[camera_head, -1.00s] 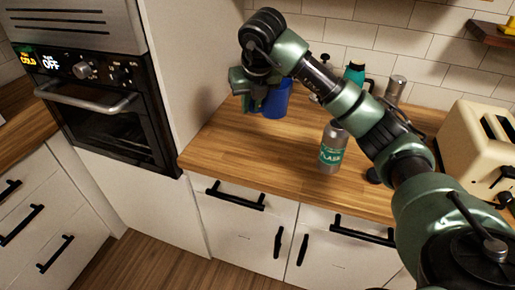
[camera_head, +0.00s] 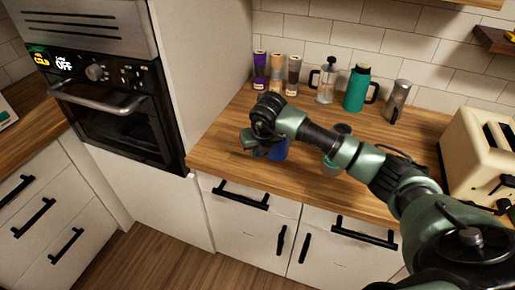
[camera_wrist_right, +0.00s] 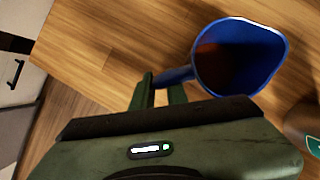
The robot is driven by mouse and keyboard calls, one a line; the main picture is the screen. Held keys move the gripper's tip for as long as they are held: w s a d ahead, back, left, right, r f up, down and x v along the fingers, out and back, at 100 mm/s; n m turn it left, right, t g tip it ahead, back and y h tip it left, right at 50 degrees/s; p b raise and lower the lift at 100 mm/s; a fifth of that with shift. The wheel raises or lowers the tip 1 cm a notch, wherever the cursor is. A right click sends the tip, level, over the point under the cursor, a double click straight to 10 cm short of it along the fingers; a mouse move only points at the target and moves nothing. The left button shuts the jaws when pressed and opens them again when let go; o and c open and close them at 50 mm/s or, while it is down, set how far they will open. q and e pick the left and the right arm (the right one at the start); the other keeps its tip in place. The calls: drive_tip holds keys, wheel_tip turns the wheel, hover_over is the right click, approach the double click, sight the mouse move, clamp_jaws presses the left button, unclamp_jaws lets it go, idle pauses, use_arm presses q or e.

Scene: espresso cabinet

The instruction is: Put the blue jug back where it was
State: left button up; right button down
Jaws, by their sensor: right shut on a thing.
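The blue jug (camera_head: 279,152) is partly hidden behind my right gripper (camera_head: 262,148) in the head view, over the left part of the wooden counter (camera_head: 222,152). In the right wrist view I look into the open top of the blue jug (camera_wrist_right: 262,62). My right gripper (camera_wrist_right: 160,88) is shut on its handle, with one finger on each side. The jug looks upright; I cannot tell whether its base touches the counter. My left gripper is not in view.
Along the wall stand several canisters (camera_head: 276,74), a glass press (camera_head: 326,82), a teal jug (camera_head: 357,88) and a steel pot (camera_head: 397,100). A toaster (camera_head: 480,150) is at right.

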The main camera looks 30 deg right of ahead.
drive_tip(key=c, duration=1.4)
unclamp_jaws()
drive_tip(key=shift+r, duration=0.15)
drive_tip(key=b+v, duration=0.2)
drive_tip(key=v, duration=1)
